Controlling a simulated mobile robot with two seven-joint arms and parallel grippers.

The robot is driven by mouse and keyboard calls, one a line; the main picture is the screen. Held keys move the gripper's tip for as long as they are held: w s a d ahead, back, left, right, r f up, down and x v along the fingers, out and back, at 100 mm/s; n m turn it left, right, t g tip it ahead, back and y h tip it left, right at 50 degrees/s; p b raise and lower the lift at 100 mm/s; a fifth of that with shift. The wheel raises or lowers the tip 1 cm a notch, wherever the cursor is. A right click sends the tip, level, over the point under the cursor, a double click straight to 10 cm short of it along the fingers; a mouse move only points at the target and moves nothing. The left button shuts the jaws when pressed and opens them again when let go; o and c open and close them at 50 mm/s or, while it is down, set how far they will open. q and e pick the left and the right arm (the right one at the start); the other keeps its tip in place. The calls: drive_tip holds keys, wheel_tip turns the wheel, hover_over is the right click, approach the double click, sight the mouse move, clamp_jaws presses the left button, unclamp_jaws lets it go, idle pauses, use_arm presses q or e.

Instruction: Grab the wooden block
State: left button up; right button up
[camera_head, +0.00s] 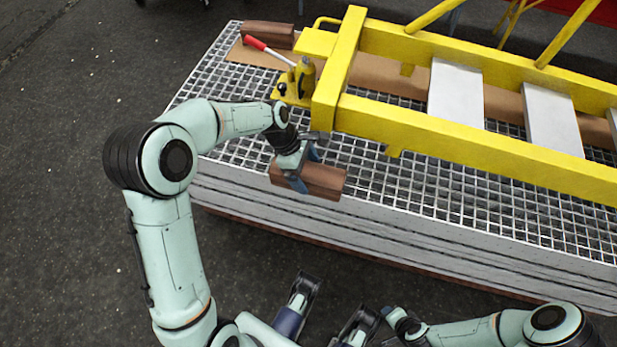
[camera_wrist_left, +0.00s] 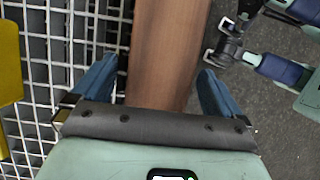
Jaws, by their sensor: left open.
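A brown wooden block (camera_head: 325,181) lies on the near edge of the metal grating, below the yellow frame. My left gripper (camera_head: 303,168) is over the block, with one blue finger on each side of it. In the left wrist view the block (camera_wrist_left: 166,45) runs lengthwise between the open fingers, with a gap visible on each side. Whether a finger touches it I cannot tell. My right arm shows at the bottom right of the head view; its gripper (camera_head: 388,322) is near the bottom edge, and its jaw state is unclear.
A yellow ladder-like frame (camera_head: 470,145) lies across the grating table (camera_head: 235,150). A yellow jack (camera_head: 300,82) with a red handle stands at its left end. A second wooden block (camera_head: 268,34) lies at the back left corner. Dark floor is open at left.

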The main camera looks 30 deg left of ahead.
use_arm(q)
drive_tip(key=shift+w+d+f, duration=0.1)
drive_tip(key=shift+d+f, duration=0.1)
drive_tip(key=shift+f, duration=0.35)
drive_tip(key=shift+r, duration=0.1)
drive_tip(key=c, duration=1.5)
